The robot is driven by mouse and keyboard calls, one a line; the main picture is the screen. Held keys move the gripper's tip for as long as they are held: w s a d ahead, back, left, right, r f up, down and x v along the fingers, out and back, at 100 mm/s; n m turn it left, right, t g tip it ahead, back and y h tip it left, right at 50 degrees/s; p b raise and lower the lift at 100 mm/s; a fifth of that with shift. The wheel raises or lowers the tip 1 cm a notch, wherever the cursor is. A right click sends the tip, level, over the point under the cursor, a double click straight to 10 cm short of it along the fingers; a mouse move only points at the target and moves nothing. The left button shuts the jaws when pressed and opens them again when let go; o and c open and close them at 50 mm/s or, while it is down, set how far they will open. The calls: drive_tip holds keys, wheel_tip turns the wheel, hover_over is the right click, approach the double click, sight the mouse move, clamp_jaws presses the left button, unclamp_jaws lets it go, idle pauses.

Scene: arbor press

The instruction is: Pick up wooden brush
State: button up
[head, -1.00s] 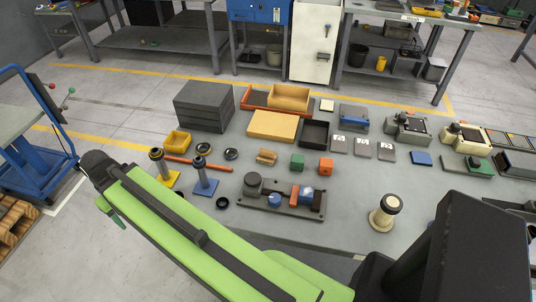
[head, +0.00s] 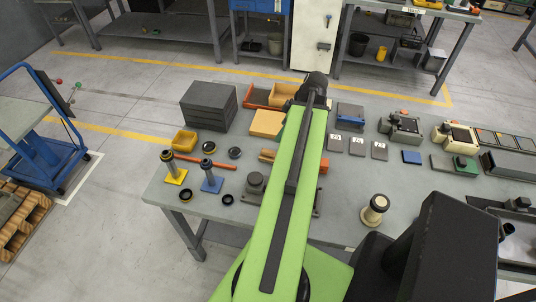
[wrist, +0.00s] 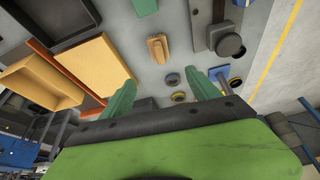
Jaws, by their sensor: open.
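The wooden brush (wrist: 158,47) lies on the grey table in the upper middle of the wrist view, a small tan block with a raised grip. In the head view only the left end of the wooden brush (head: 266,155) shows, with my green arm covering the rest. My gripper (wrist: 163,80) has two green fingers spread wide with nothing between them. The brush appears beyond the fingertips and apart from them. In the head view my arm reaches across the table, and the fingers cannot be made out.
A tan block (head: 267,123), a yellow bin (head: 184,141) and a dark grey stack (head: 208,105) stand around the brush. A black box (wrist: 50,18) and a green block (wrist: 143,7) show in the wrist view. Upright blue (head: 211,180) and yellow (head: 171,168) stands are at left.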

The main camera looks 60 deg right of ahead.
sight(269, 150)
drive_tip(key=b+x, duration=1.1)
drive_tip(key=x, duration=0.1)
drive_tip(key=shift+s+f, duration=0.15)
drive_tip(key=shift+f, duration=0.05)
drive_tip(key=shift+b, duration=0.3)
drive_tip(key=b+x, duration=0.5)
drive_tip(key=shift+s+f, duration=0.15)
drive_tip(key=shift+f, duration=0.1)
drive_tip(key=shift+r, duration=0.15)
drive_tip(key=c, duration=1.5)
